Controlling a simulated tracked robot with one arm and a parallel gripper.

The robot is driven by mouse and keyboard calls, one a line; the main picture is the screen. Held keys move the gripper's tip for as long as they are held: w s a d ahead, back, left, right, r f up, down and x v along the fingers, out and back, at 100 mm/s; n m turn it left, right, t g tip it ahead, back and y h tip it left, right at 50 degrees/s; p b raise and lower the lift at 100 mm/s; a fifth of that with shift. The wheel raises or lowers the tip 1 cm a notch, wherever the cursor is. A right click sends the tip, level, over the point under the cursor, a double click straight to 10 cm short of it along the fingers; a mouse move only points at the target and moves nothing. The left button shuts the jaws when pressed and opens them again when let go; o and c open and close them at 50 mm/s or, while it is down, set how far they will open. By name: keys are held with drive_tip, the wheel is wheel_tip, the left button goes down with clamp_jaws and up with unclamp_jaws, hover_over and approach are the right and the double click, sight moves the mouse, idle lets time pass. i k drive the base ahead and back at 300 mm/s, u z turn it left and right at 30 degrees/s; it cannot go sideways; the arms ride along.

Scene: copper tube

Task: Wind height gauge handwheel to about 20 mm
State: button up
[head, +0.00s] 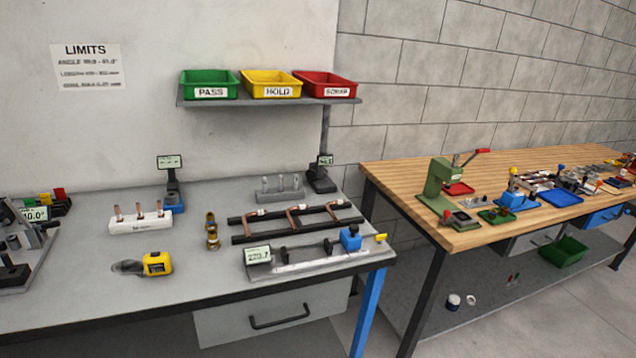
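Two small upright stands with displays are at the back of the grey bench (215,285). One stand (173,190) has a blue base and a pale display at its top, left of centre. The other stand (318,178) is dark with a smaller display, at the bench's back right corner. I cannot tell which is the height gauge. Their readings are too small to read, and I cannot make out a handwheel on either. My gripper is not in view.
On the grey bench are a white block with copper tubes (138,222), a black rack (295,222), a measuring rail (315,255) and a yellow-black tool (157,263). Green (210,80), yellow (270,80) and red (325,82) bins sit on a shelf above. A wooden bench (400,175) stands right.

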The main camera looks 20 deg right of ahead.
sight(310, 174)
drive_tip(key=z, duration=0.45)
drive_tip(key=i, duration=0.65)
drive_tip(key=z, duration=0.95)
drive_tip(key=i, duration=1.6)
drive_tip(key=u, duration=0.45)
drive_tip(key=i, duration=0.7)
drive_tip(key=u, duration=0.45)
